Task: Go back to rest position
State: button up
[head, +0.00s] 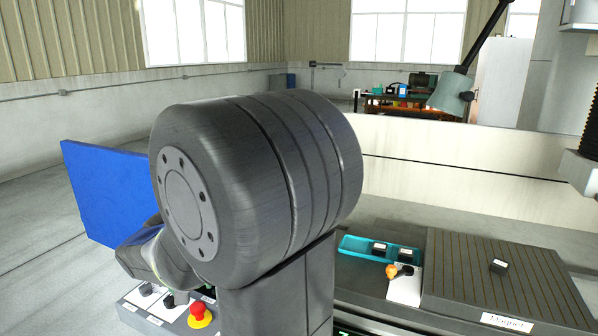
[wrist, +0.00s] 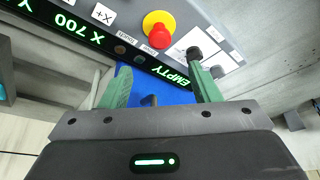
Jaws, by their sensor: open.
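My gripper (wrist: 160,72) shows in the wrist view with its two green fingers spread apart. No held object can be made out between them. The fingers are over or near a control panel with a red stop button on a yellow base (wrist: 160,35) and a display reading "X 700" and "EMPTY" (wrist: 80,32). Blue shows behind and between the fingers. In the head view, my large grey arm joint fills the middle and hides part of the scene. My gripper cannot be made out there.
In the head view, a blue panel (head: 105,190) stands left of my arm. The red stop button (head: 200,315) is below. A lamp (head: 453,92) hangs at right.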

aim_at(197, 307)
jog(key=x, duration=1)
jog(key=shift+f+b, duration=0.15)
jog(key=shift+b, duration=0.2)
jog(key=shift+f, duration=0.4)
jog(key=shift+r, duration=0.1)
